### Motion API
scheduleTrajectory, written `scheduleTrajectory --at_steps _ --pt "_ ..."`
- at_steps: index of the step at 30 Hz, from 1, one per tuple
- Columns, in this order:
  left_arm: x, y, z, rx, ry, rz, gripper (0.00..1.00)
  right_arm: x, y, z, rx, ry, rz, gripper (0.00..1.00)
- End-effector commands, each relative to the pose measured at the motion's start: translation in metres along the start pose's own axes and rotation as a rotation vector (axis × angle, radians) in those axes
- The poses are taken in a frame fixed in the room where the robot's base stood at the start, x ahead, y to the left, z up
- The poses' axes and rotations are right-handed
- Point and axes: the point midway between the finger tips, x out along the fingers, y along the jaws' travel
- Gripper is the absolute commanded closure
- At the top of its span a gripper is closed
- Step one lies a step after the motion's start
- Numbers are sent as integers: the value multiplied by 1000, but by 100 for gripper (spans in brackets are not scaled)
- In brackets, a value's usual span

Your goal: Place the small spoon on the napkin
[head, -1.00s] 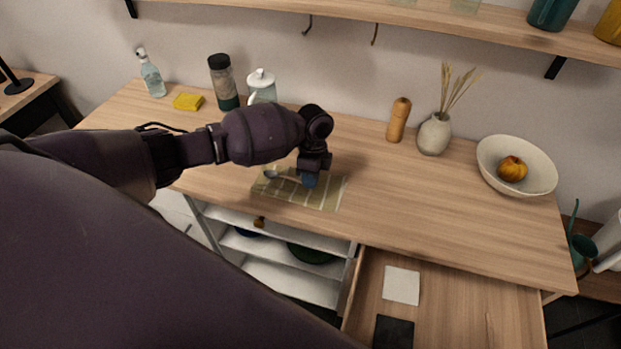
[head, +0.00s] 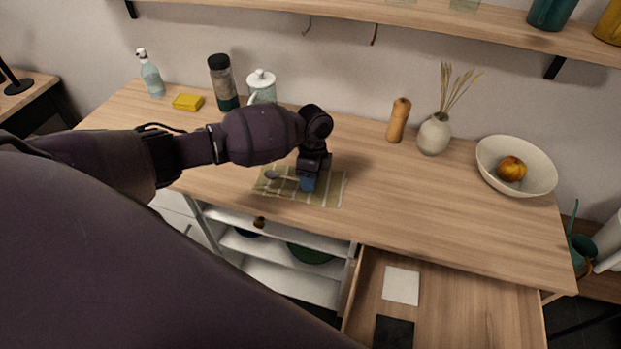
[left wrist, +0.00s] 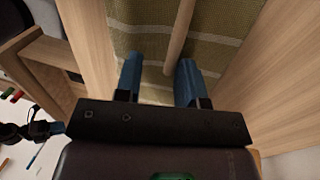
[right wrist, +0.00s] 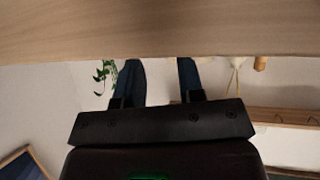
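The small spoon lies on the green striped napkin (head: 328,193) in the head view. Its grey bowl (head: 271,175) points left and its wooden handle (head: 288,179) runs right toward my left gripper (head: 308,184). In the left wrist view, the handle (left wrist: 180,35) runs over the napkin (left wrist: 140,35) toward the gap between the blue fingertips (left wrist: 158,78). These fingers are apart and not closed on the handle. My right gripper is outside the head view; in the right wrist view its fingers (right wrist: 158,80) are apart with nothing between them.
A glass jar (head: 262,88), a dark-lidded bottle (head: 223,82) and a yellow sponge (head: 188,102) stand behind my left arm. A wooden mill (head: 398,120), a vase (head: 434,134) and a bowl (head: 517,166) stand right. An open drawer (head: 450,300) juts out in front. The counter's middle is clear.

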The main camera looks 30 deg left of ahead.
Motion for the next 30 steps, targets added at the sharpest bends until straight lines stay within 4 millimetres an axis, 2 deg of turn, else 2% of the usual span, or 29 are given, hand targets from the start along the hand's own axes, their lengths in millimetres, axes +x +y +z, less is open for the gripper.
scheduleTrajectory --at_steps 12,18,24,30 --pt "-77 -1 0 2 2 -6 64 -3 0 2 1 -4 1 65" --pt "-105 -1 0 1 1 -4 64 -6 1 7 3 -14 3 65" --pt "-117 -1 -1 1 2 -4 64 -6 1 7 3 -15 3 65" --pt "-119 0 -1 1 1 -3 64 -4 0 5 2 -11 2 65"
